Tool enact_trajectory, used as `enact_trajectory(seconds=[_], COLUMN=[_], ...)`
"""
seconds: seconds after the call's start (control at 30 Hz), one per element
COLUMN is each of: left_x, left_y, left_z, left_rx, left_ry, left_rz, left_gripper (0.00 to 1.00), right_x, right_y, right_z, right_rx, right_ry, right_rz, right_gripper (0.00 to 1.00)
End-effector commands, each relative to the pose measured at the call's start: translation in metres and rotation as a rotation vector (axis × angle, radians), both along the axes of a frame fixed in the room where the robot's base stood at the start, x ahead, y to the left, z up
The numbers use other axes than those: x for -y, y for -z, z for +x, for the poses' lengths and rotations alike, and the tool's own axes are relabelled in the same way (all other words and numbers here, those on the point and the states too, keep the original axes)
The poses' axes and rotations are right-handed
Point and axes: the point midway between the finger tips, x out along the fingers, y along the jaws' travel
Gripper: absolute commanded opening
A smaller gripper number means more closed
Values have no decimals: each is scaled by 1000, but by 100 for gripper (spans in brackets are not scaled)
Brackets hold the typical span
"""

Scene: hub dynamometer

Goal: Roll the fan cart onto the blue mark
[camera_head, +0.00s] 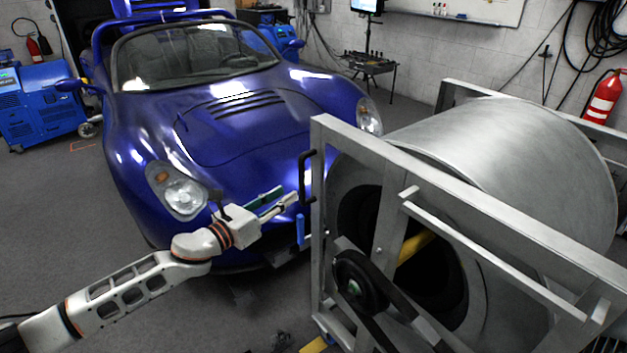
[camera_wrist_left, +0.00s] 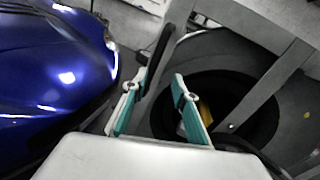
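The fan cart, a large grey metal frame (camera_head: 460,220) around a silver drum (camera_head: 500,140), stands at the right of the head view. A black upright handle (camera_head: 302,178) is on its left post. My left gripper (camera_head: 284,198) is open and empty, its fingers pointing at the handle from the left. In the left wrist view the teal-padded fingers (camera_wrist_left: 156,90) are spread, and the black handle (camera_wrist_left: 158,58) shows just beyond and between their tips, with no clear grip on it. I see no blue mark on the floor. My right gripper is not in view.
A blue sports car (camera_head: 220,120) stands close behind my left arm and beside the cart. A blue machine on wheels (camera_head: 42,105) is at the far left. A tool trolley (camera_head: 370,65) and a red extinguisher (camera_head: 604,97) are near the walls. Grey floor is bare at left.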

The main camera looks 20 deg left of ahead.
Motion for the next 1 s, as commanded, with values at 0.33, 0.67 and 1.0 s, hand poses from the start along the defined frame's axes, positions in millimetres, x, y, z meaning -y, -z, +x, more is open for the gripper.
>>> enact_trajectory(seconds=[0.33, 0.67, 1.0], left_x=[-3, 18, 25], left_y=[-9, -7, -7], left_z=[27, 69, 82], left_rx=[92, 89, 88], left_ry=[11, 9, 10], left_rz=[164, 162, 161], left_gripper=[28, 28, 28], right_x=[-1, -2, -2], right_y=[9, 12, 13], right_z=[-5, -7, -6], right_rx=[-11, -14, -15], right_ry=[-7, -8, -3], right_rz=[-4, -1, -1], right_gripper=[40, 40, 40])
